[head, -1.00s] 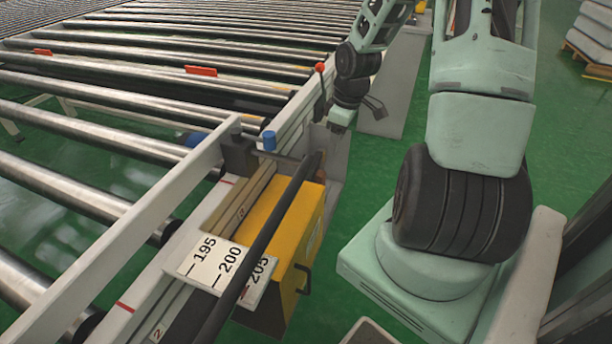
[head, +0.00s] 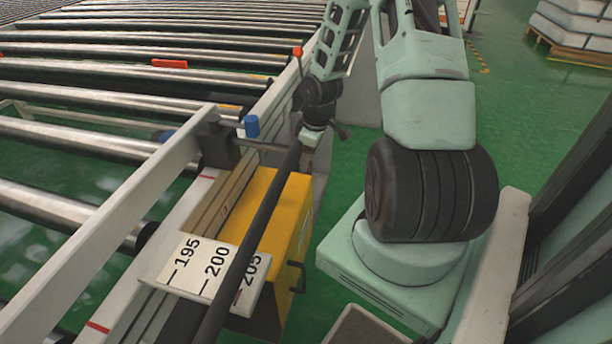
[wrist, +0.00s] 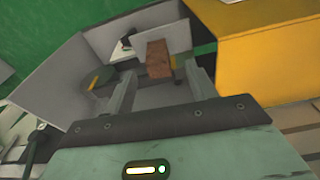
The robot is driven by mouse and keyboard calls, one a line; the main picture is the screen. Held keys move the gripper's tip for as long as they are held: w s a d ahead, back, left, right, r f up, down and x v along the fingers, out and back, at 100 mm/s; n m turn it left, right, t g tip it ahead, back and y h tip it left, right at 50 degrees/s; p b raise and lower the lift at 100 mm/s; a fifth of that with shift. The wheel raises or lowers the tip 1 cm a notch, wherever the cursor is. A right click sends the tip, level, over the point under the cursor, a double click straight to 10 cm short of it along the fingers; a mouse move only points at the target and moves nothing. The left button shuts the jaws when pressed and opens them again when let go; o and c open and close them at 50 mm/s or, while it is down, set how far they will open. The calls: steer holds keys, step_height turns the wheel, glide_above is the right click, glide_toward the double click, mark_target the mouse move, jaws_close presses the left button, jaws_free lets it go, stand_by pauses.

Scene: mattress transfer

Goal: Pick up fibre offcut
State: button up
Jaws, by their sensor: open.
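A brown, rough-looking block, which I take to be the fibre offcut (wrist: 158,60), shows in the wrist view. It sits among other pieces in a grey-walled bin (wrist: 60,62), with a pale grey panel behind it. My gripper (wrist: 160,82) is open and empty. Its two fingers reach toward the bin, and the block lies beyond and between their tips. I cannot tell how far the tips are from it. In the head view my gripper (head: 310,137) points down beside the conveyor, just behind the yellow box. The offcut is hidden in that view.
The yellow box (wrist: 262,55) stands close to the right of the bin. A dark round piece (wrist: 98,80) lies left of the block. In the head view, a roller conveyor (head: 80,95) fills the left, a numbered scale plate (head: 205,268) is near, and a black bar (head: 255,235) crosses the yellow box.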

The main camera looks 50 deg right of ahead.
steer(key=shift+w+a+f+b, duration=0.15)
steer(key=shift+f+b, duration=0.15)
steer(key=shift+f, duration=0.6)
steer(key=shift+w+d+f+b, duration=0.1)
steer(key=shift+w+f+b, duration=0.15)
steer(key=shift+f, duration=0.6)
steer(key=shift+w+a+f+b, duration=0.1)
steer(key=shift+f+b, duration=0.25)
steer(key=shift+f, duration=0.55)
steer(key=c, duration=1)
